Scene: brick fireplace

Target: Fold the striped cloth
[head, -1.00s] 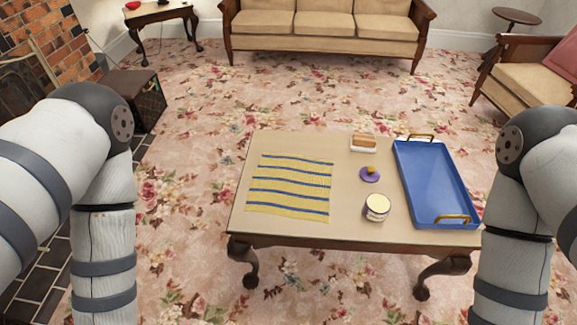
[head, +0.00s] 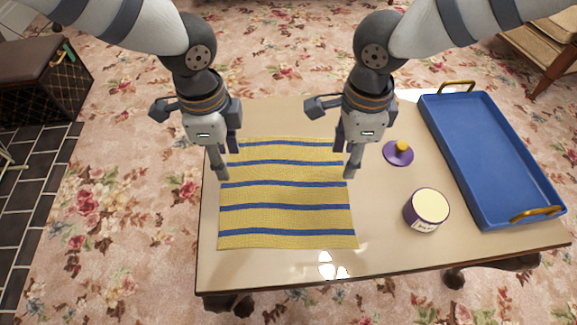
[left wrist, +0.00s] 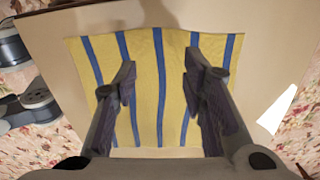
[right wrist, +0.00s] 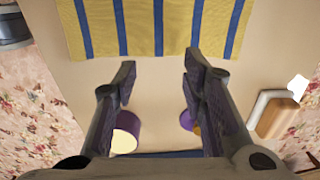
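The striped cloth (head: 287,196), yellow with blue stripes, lies flat and spread out on the table's left part. My left gripper (head: 226,166) is above the cloth's left edge in the head view. In the left wrist view its fingers (left wrist: 160,85) are apart and empty, with the cloth (left wrist: 145,75) below. My right gripper (head: 351,166) is at the cloth's right edge in the head view. In the right wrist view its fingers (right wrist: 158,82) are apart and empty, with the cloth (right wrist: 142,28) beyond them. Neither gripper visibly holds the cloth.
Right of the cloth on the table (head: 275,268) are a purple jar (head: 427,209) with a cream top and a purple disc (head: 397,154) with a yellow knob. A blue tray (head: 490,165) lies farther right. A brown-and-white block (right wrist: 276,113) shows in the right wrist view.

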